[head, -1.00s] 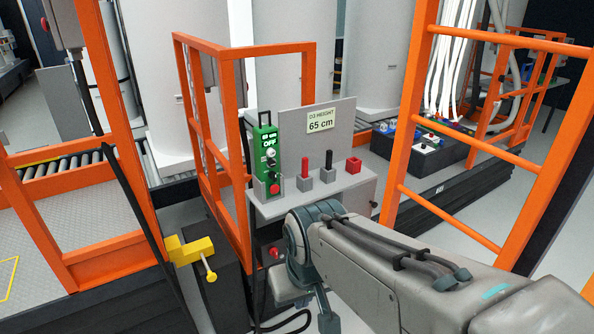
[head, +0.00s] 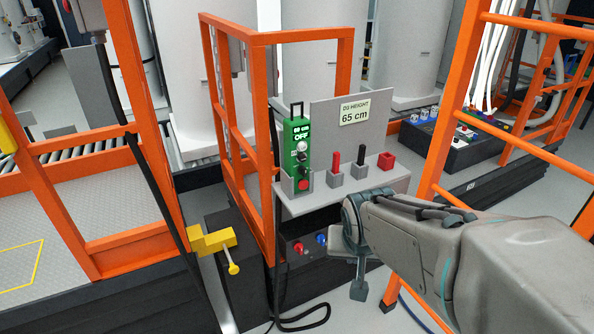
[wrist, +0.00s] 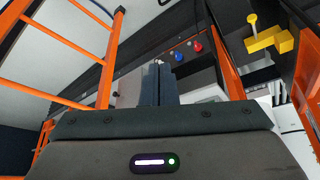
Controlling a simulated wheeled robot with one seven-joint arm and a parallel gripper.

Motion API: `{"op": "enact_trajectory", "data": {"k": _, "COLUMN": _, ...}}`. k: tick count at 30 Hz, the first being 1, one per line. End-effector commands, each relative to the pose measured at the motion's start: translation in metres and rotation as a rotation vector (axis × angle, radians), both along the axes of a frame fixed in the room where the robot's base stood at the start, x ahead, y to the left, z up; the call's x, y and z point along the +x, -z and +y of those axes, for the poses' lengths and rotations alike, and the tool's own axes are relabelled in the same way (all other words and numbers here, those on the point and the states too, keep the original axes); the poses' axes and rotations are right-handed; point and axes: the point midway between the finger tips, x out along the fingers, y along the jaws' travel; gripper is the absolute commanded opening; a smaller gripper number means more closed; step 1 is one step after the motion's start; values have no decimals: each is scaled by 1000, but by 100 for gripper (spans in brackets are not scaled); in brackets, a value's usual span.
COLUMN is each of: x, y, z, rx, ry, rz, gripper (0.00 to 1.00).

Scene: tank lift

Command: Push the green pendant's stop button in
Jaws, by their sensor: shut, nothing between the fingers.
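The green pendant (head: 296,133) stands upright in a grey holder (head: 291,189) on the grey shelf, in the head view. Its sign reads OFF. In the wrist view my gripper (wrist: 157,70) is shut and empty. The pendant cannot be made out in the wrist view.
A red lever (head: 335,162), a black lever (head: 361,156) and a red block (head: 386,160) stand right of the pendant. A "D3 HEIGHT 65 cm" panel (head: 352,98) is behind. Orange rails (head: 265,150) flank the shelf. A red knob (head: 298,247) and blue knob (head: 321,239) sit below.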

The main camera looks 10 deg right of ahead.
Motion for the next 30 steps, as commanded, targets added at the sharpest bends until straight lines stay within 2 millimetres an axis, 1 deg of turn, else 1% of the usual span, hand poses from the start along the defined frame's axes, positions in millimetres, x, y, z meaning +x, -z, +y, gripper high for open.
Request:
{"op": "enact_trajectory", "data": {"k": 1, "x": 17, "y": 5, "z": -9, "rx": 6, "ry": 60, "rz": -41, "gripper": 0}}
{"op": "enact_trajectory", "data": {"k": 3, "x": 42, "y": 11, "z": -19, "rx": 30, "ry": 137, "rz": -124, "gripper": 0}}
{"op": "enact_trajectory", "data": {"k": 6, "x": 75, "y": 19, "z": -30, "rx": 98, "ry": 227, "rz": -240, "gripper": 0}}
{"op": "enact_trajectory", "data": {"k": 9, "x": 103, "y": 28, "z": -35, "rx": 207, "ry": 303, "rz": -346, "gripper": 0}}
{"op": "enact_trajectory", "data": {"k": 11, "x": 118, "y": 34, "z": -35, "rx": 292, "ry": 341, "rz": -402, "gripper": 0}}
{"op": "enact_trajectory", "data": {"k": 12, "x": 127, "y": 37, "z": -35, "rx": 357, "ry": 368, "rz": -437, "gripper": 0}}
{"op": "enact_trajectory", "data": {"k": 15, "x": 145, "y": 43, "z": -32, "rx": 543, "ry": 429, "rz": -508, "gripper": 0}}
{"op": "enact_trajectory", "data": {"k": 19, "x": 160, "y": 45, "z": -25, "rx": 798, "ry": 498, "rz": -567, "gripper": 0}}
{"op": "enact_trajectory", "data": {"k": 21, "x": 164, "y": 43, "z": -22, "rx": 920, "ry": 528, "rz": -584, "gripper": 0}}
{"op": "enact_trajectory", "data": {"k": 24, "x": 167, "y": 40, "z": -18, "rx": 1056, "ry": 557, "rz": -595, "gripper": 0}}
{"op": "enact_trajectory", "data": {"k": 27, "x": 168, "y": 37, "z": -15, "rx": 1140, "ry": 571, "rz": -599, "gripper": 0}}
{"op": "enact_trajectory", "data": {"k": 30, "x": 168, "y": 36, "z": -14, "rx": 1174, "ry": 578, "rz": -600, "gripper": 0}}
